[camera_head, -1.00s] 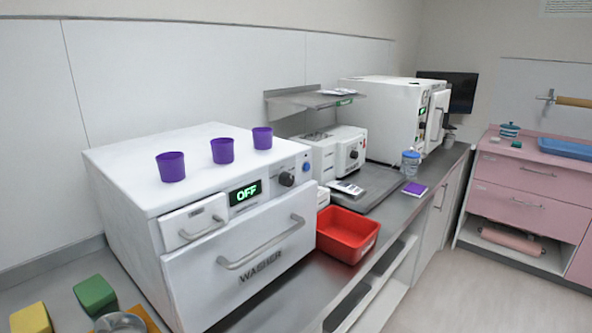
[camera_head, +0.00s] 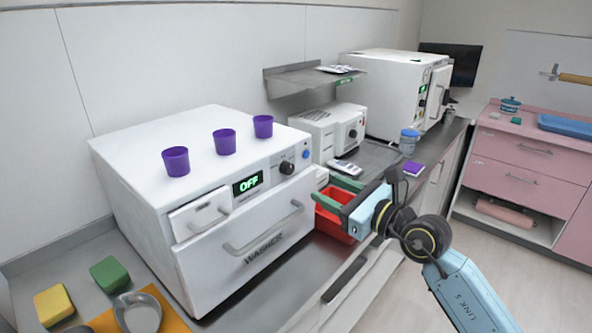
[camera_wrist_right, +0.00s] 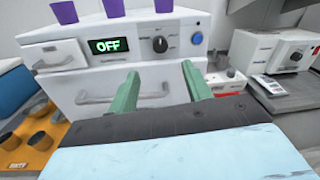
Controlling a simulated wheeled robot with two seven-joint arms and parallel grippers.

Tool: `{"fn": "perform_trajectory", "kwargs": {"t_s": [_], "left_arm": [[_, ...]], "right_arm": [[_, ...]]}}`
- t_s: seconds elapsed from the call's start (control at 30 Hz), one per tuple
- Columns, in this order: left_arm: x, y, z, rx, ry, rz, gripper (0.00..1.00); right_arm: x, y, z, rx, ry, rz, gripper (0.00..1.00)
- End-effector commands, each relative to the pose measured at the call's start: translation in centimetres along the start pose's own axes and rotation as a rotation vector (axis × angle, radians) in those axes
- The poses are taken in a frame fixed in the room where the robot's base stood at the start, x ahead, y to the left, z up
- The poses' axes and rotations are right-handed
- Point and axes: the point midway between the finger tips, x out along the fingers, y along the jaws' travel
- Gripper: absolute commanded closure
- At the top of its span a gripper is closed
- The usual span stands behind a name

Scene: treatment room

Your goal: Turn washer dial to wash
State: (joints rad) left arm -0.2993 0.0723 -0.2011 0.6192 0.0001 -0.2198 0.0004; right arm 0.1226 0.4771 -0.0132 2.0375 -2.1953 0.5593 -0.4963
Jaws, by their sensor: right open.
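The white washer (camera_head: 250,250) stands on the counter at the left, with its drawer shut. Its display (camera_head: 247,184) reads OFF in green. The black dial (camera_head: 287,168) is on the upper panel, right of the display, with a blue button (camera_head: 306,154) beside it. The right wrist view shows the dial (camera_wrist_right: 160,45) ahead of and above the fingertips. My right gripper (camera_head: 335,192) is open and empty, right of the washer front and over the red bin, apart from the dial. Its green fingers (camera_wrist_right: 160,85) point toward the washer. My left gripper is not in view.
Three purple cups (camera_head: 224,142) stand on the washer top. A red bin (camera_head: 333,222) sits on the counter under my right gripper. Green and yellow sponges and a metal dish (camera_head: 137,312) lie at the front left. A smaller white device (camera_head: 335,130) stands farther back.

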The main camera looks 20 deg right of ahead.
Motion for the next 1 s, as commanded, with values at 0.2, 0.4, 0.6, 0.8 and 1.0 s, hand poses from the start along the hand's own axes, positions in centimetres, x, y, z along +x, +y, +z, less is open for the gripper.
{"fn": "perform_trajectory", "kwargs": {"t_s": [0.2, 0.4, 0.6, 0.8, 1.0], "left_arm": [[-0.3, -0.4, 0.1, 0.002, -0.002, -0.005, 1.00], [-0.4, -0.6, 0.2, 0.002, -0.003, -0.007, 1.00], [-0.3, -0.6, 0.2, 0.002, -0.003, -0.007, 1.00], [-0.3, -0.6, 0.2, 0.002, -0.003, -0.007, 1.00], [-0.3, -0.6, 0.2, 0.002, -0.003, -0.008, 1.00]], "right_arm": [[4.8, 0.0, 0.2, 0.003, -0.003, 0.000, 0.51], [8.4, 0.0, 0.2, 0.003, -0.003, 0.000, 0.51], [10.3, 0.0, 0.0, 0.003, -0.001, 0.000, 0.51], [10.8, 0.0, 0.0, 0.003, -0.001, 0.000, 0.51], [10.7, 0.0, 0.0, 0.003, -0.001, 0.000, 0.55]]}}
